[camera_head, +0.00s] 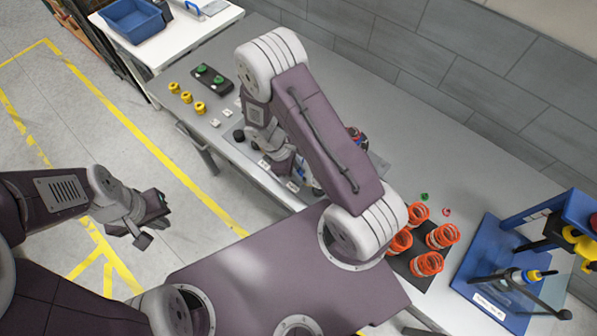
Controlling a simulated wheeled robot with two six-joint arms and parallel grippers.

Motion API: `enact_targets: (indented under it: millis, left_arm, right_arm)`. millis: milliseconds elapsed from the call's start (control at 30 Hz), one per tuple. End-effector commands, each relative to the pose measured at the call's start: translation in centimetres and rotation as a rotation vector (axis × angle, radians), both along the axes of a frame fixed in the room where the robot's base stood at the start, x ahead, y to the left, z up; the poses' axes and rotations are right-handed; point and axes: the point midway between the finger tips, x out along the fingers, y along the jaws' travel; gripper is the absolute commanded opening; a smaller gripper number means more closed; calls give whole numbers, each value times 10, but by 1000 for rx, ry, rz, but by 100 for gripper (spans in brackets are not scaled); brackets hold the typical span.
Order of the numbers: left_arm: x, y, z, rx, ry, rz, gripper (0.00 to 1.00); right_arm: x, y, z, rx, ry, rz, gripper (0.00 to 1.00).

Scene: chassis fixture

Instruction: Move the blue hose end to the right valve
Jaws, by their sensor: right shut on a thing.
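My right arm arches over the bench and its wrist points down at a grey fixture plate (228,130) with small white labels. My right gripper (298,182) is low over the plate, mostly hidden by my own arm, and shut on the hose end, of which little can be made out. A small red and dark part (357,134) shows just beyond the arm, too covered to tell if it is a valve. A black knob (239,135) is at the plate's left end. My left gripper (150,222) is open and empty above the floor, away from the bench.
Orange springs (441,236) stand on a dark mat at the right, near a blue press (487,285). Yellow fittings (187,97) and a black block with green knobs (211,78) lie at the left. A white table (181,38) holds a blue bin (133,20). A wall backs the bench.

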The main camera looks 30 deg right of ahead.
Motion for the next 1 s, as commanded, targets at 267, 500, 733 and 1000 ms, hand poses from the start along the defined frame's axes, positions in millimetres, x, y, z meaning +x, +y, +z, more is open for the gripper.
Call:
enact_targets:
  millis: [267,500,733,1000]
  left_arm:
    - [0,0,2,0,0,0,0]
    - [0,0,1,0,0,0,0]
    - [0,0,-1,0,0,0,0]
    - [0,0,-1,0,0,0,0]
  right_arm:
    - [0,0,1,0,0,0,0]
    - [0,0,0,0,0,0,0]
    - [0,0,-3,0,0,0,0]
    - [0,0,-3,0,0,0,51]
